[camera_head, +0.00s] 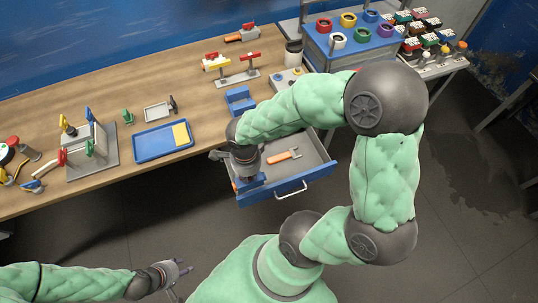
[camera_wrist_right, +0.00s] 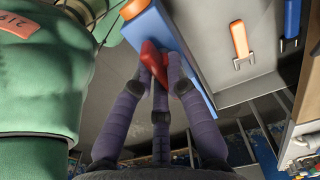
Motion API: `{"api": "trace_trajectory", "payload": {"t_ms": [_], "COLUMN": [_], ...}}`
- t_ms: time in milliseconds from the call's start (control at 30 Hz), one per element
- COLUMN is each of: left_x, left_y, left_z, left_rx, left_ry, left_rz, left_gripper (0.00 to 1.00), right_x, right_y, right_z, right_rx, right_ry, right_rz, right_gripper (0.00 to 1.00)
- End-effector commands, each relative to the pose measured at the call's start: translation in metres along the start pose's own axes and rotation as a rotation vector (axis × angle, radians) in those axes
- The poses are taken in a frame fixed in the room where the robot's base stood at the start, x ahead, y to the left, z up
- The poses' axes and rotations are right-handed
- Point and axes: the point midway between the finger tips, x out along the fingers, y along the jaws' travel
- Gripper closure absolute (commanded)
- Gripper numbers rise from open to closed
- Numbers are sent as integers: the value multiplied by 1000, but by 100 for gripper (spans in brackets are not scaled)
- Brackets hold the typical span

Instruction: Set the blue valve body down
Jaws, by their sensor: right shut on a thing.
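My right gripper (camera_head: 247,174) points down at the left end of the open drawer. In the right wrist view its three fingers (camera_wrist_right: 158,75) close around a red part (camera_wrist_right: 152,56), which I take for the handle of the blue valve body. The body is mostly hidden by the hand; a bit of blue (camera_head: 252,184) shows under the fingers, hard to tell from the drawer front. My left gripper (camera_head: 182,268) is open and empty, low over the floor, away from the table.
The grey drawer (camera_head: 308,157) with a blue front holds an orange-handled tool (camera_head: 284,156). On the wooden table stand a blue block (camera_head: 240,100), a blue tray (camera_head: 160,143), red-handled valves (camera_head: 250,76) and a grey stand (camera_head: 90,155). Colored cups fill a blue rack (camera_head: 352,47) behind.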

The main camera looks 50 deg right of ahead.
Motion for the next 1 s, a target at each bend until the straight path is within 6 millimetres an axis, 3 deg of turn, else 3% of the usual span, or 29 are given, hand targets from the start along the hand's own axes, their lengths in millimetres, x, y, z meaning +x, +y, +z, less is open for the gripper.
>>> {"api": "trace_trajectory", "payload": {"t_ms": [133, 267, 733, 1000], "left_x": [12, 15, 26, 36], "left_y": [-4, -5, -9, -13], "left_z": [-1, -1, -1, -2], "left_rx": [0, 0, 0, 0], "left_ry": [0, 1, 1, 0], "left_rz": [0, 0, 0, 0], "left_gripper": [60, 60, 60, 60], "right_x": [15, 20, 59, 100], "right_y": [18, 19, -62, -95], "right_z": [5, 5, -19, -28], "right_rx": [-3, 0, 2, 0], "right_ry": [0, 1, 2, 1], "right_rz": [-4, -4, -1, -2], "right_gripper": [100, 100, 100, 100]}}
